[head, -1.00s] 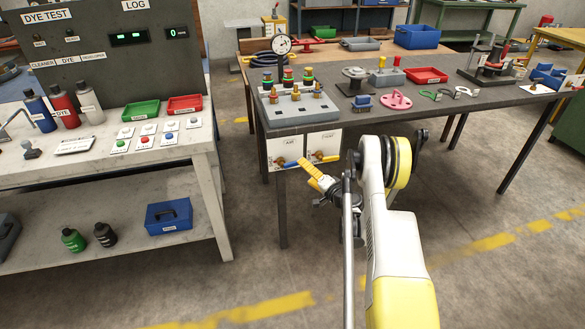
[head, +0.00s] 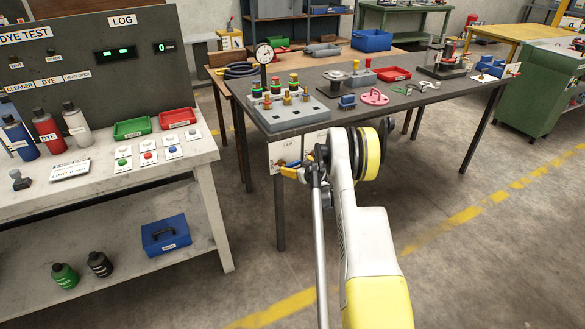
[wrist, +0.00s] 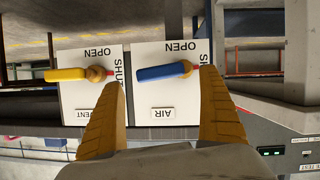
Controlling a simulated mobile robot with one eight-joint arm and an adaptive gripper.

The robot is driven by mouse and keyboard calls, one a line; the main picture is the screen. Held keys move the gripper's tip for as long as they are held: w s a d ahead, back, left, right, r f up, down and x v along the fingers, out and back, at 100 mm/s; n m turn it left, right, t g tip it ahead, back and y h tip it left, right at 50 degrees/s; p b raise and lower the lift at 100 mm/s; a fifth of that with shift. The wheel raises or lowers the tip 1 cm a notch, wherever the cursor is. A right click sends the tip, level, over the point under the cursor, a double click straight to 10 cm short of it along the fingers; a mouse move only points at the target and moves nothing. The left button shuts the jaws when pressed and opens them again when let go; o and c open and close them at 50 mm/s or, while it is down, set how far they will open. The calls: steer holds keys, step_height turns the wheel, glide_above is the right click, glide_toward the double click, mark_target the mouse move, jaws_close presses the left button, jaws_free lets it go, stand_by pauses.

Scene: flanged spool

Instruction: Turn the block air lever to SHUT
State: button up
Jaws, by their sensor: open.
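In the wrist view the blue lever (wrist: 160,72) is on the white AIR panel (wrist: 168,95), with OPEN printed along the top and SHUT at the right. Its handle points left from its pivot, and a thin red mark shows at the pivot's right. My gripper (wrist: 163,80) is open, with one yellow finger to each side of the blue handle. I cannot tell if they touch it. A yellow lever (wrist: 75,74) on the neighbouring VENT panel (wrist: 80,105) also points left. In the head view my arm partly hides the panels, and a yellow finger (head: 290,172) shows beside it.
The panels hang below the front edge of the dark bench (head: 320,75). The grey valve block (head: 290,110) with a gauge (head: 264,54) stands above them. A white bench (head: 185,160) is to the left.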

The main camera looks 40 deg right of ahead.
mark_target(294, 164)
steer(key=shift+b+x, duration=0.45)
steer(key=shift+x, duration=1.35)
steer(key=shift+a, duration=0.1)
steer(key=shift+c, duration=0.2)
